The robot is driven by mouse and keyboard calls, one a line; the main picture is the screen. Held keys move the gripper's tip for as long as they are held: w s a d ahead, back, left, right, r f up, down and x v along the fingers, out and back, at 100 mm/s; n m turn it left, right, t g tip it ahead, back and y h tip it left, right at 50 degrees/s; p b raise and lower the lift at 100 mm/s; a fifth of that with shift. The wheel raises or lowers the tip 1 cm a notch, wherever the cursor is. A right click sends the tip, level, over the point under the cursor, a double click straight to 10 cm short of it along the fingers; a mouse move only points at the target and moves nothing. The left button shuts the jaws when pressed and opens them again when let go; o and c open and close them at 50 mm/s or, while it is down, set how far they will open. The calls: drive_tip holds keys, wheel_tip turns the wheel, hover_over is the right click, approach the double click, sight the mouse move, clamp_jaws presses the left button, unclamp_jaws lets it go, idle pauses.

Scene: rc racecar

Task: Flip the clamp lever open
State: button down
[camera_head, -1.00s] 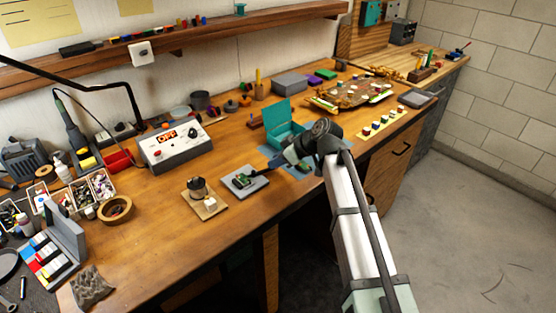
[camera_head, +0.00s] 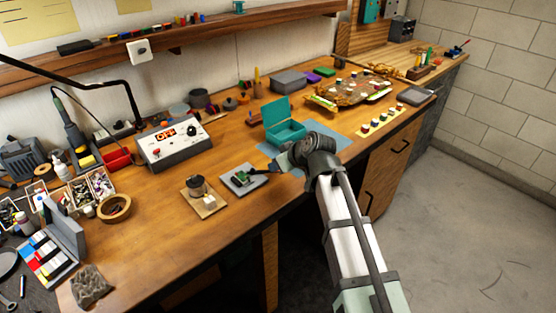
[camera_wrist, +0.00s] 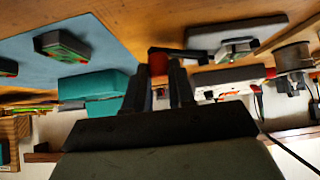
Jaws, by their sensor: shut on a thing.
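The clamp is a small grey-and-green device (camera_head: 241,175) on a grey plate (camera_head: 232,187), left of my gripper. A dark clamp lever (camera_head: 258,172) reaches right from it towards my fingertips. In the wrist view, which looks upside down, the black lever (camera_wrist: 190,54) runs from the clamp plate (camera_wrist: 225,34) to my fingers. My gripper (camera_head: 273,167) is shut on the lever's end; a dark red part (camera_wrist: 157,62) shows at the fingertips (camera_wrist: 163,66). The fingers hide part of the grip.
An open teal box (camera_head: 285,129) stands just behind my gripper on a blue mat (camera_head: 328,146). A small wooden board (camera_head: 208,207) with a dark round part lies left of the clamp. A grey control unit (camera_head: 176,152) stands farther back.

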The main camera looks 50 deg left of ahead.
sight(272, 173)
drive_tip(key=s+m+t, duration=0.1)
drive_tip(key=s+d+m+t, duration=0.1)
drive_tip(key=shift+d+m, duration=0.25)
drive_tip(key=shift+m, duration=0.05)
drive_tip(key=shift+s+d+m+t+h, duration=0.2)
drive_tip(key=shift+s+m+t, duration=0.2)
drive_tip(key=shift+m, duration=0.2)
drive_tip(key=shift+s+d+m+t+h, duration=0.1)
drive_tip(key=shift+s+m+t+h, duration=0.15)
drive_tip(key=shift+m+t, duration=0.3)
drive_tip(key=shift+s+d+m+t+h, duration=0.1)
drive_tip(key=shift+s+m+t+h, duration=0.75)
drive_tip(key=shift+m, duration=0.65)
drive_tip(key=shift+s+d+m+t+h, duration=0.1)
drive_tip(key=shift+s+m+t+h, duration=0.65)
drive_tip(key=shift+m, duration=0.7)
drive_tip(key=shift+s, duration=0.25)
drive_tip(key=c, duration=0.9)
unclamp_jaws()
drive_tip(key=shift+c, duration=0.2)
drive_tip(key=v, duration=1.3)
drive_tip(key=shift+s+d, duration=0.3)
drive_tip(key=shift+s, duration=0.05)
drive_tip(key=shift+w, duration=0.1)
